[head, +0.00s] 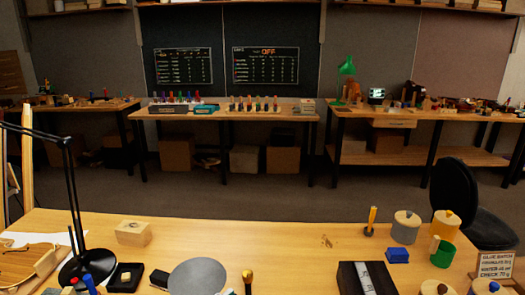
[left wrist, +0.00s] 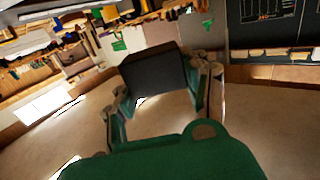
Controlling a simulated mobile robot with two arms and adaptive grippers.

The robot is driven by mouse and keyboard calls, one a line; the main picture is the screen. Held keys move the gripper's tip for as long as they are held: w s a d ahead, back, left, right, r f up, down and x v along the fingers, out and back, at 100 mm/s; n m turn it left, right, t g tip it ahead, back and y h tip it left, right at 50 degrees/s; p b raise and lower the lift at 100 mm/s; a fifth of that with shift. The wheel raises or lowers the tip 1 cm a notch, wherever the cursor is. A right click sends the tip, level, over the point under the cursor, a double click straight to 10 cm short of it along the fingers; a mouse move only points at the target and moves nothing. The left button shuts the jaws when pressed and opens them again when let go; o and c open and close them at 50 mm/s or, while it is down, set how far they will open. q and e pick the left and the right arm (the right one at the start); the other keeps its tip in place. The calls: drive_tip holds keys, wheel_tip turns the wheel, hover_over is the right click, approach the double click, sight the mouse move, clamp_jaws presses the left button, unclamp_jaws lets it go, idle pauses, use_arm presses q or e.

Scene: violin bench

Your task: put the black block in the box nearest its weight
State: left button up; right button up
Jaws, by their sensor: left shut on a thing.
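In the left wrist view my left gripper (left wrist: 163,88) is shut on the black block (left wrist: 152,74), which sits between its two fingers. Floor and furniture show behind the block, and it is held clear of any surface visible there. Neither gripper shows in the head view. My right gripper is in neither view. Near the bench's front edge is a black box (head: 347,278) with a light label on top. A pale wooden block or box (head: 133,233) stands at the left. I cannot tell which box matches the block's weight.
A lettered sign (head: 494,266) stands at far right. The bench's back middle is mostly clear.

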use_arm(q)
drive_tip(key=s+a+f+n+t+y, duration=0.2)
drive_tip(key=s+a+n+y, duration=0.1)
drive_tip(key=a+y, duration=0.2)
drive_tip(key=s+a+f+n+t+y, duration=0.1)
drive_tip(key=s+a+f+n+y, duration=0.2)
drive_tip(key=a+y, duration=0.3)
drive_tip(key=shift+a+f+n+t, duration=0.2)
drive_tip(key=shift+a+n+t, duration=0.2)
drive_tip(key=shift+a+n, duration=0.65)
drive_tip(key=shift+s+a+m, duration=0.1)
drive_tip(key=shift+a+m, duration=0.1)
drive_tip(key=shift+m, duration=0.05)
